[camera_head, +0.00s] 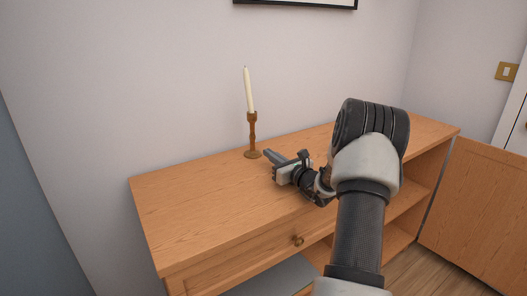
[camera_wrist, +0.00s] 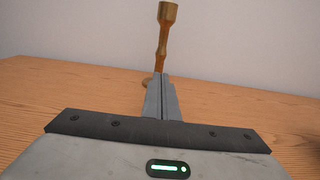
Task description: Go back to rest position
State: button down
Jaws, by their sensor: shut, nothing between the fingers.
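My gripper (camera_head: 269,154) is at the end of my arm, above the wooden cabinet top and close to the candlestick in the head view. In the wrist view its two grey fingers (camera_wrist: 162,98) are pressed together with nothing between them. A wooden candlestick (camera_head: 252,133) with a white candle (camera_head: 248,90) stands upright on the cabinet top near the wall. In the wrist view the candlestick (camera_wrist: 164,40) rises just beyond the fingertips, which hide part of its lower stem and foot. I cannot tell whether the fingertips touch it.
The wooden cabinet (camera_head: 175,212) has a drawer with a round knob (camera_head: 298,240) and open shelving at right. A cabinet door (camera_head: 478,205) stands open at the right. The left part of the top is bare. A picture frame (camera_head: 300,4) and a light switch (camera_head: 507,71) are on the walls.

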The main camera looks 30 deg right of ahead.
jog(key=s, duration=0.5)
jog(key=shift+s+d+p, duration=0.25)
jog(key=shift+s+p, duration=0.05)
jog(key=shift+s, duration=0.5)
jog(key=shift+a, duration=0.1)
